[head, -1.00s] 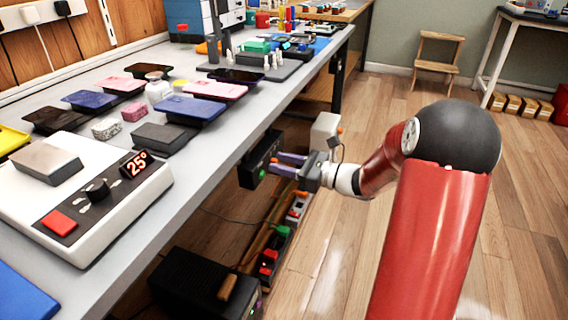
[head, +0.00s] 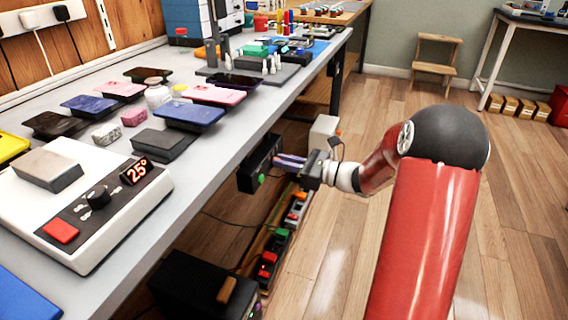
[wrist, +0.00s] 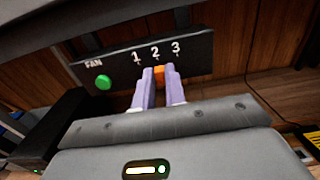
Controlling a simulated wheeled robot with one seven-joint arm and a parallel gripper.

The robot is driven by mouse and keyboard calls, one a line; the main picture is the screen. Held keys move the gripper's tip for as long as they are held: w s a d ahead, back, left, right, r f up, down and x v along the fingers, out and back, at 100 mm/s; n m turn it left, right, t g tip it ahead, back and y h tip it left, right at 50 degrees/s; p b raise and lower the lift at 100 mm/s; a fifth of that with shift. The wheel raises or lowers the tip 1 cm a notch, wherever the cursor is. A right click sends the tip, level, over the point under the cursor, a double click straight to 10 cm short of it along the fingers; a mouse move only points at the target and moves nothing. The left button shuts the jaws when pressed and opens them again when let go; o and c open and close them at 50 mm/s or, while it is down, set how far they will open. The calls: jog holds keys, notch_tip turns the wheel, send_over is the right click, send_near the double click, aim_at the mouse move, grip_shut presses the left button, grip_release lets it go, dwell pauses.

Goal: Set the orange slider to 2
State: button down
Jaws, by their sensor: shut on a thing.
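The black fan panel (wrist: 115,72) hangs under the bench edge, with a green button (wrist: 103,82) at left and the numbers 1, 2 and 3 along it. The orange slider (wrist: 159,72) sits just below the 2, between my fingertips in the wrist view. My gripper (wrist: 158,73) is shut on it, with both pale purple fingers close together. The fingers hide the slider's lower part. In the head view the fan panel (head: 252,162) is at the bench's front edge, with my gripper (head: 277,160) reaching it from the right. The slider cannot be made out there.
The workbench (head: 215,150) above carries phones and a white test unit (head: 110,215). A power strip (head: 280,240) with coloured switches and a black box (head: 195,285) are below. Open wooden floor lies to the right.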

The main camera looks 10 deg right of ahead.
jog(key=c, duration=1.4)
grip_release()
jog(key=shift+c, duration=0.2)
jog(key=shift+d, duration=0.1)
jog(key=v, duration=0.7)
jog(key=shift+s+d, duration=0.2)
jog(key=shift+s, duration=0.1)
jog(key=s+a+r+n+g+h, duration=0.2)
jog(key=s+a+n+g+h, duration=0.55)
jog(key=s+a+n, duration=0.65)
jog(key=s+d+r+n+t+h, duration=0.1)
jog(key=s+d+n+h, duration=0.2)
jog(key=s+n, duration=0.2)
jog(key=s+d+r+n+t+h+p, duration=0.1)
jog(key=s+d+r+n+h, duration=0.1)
jog(key=s+n, duration=0.4)
jog(key=shift+s+d+r+h, duration=0.2)
jog(key=shift+s+d+h, duration=0.35)
jog(key=shift+h, duration=0.5)
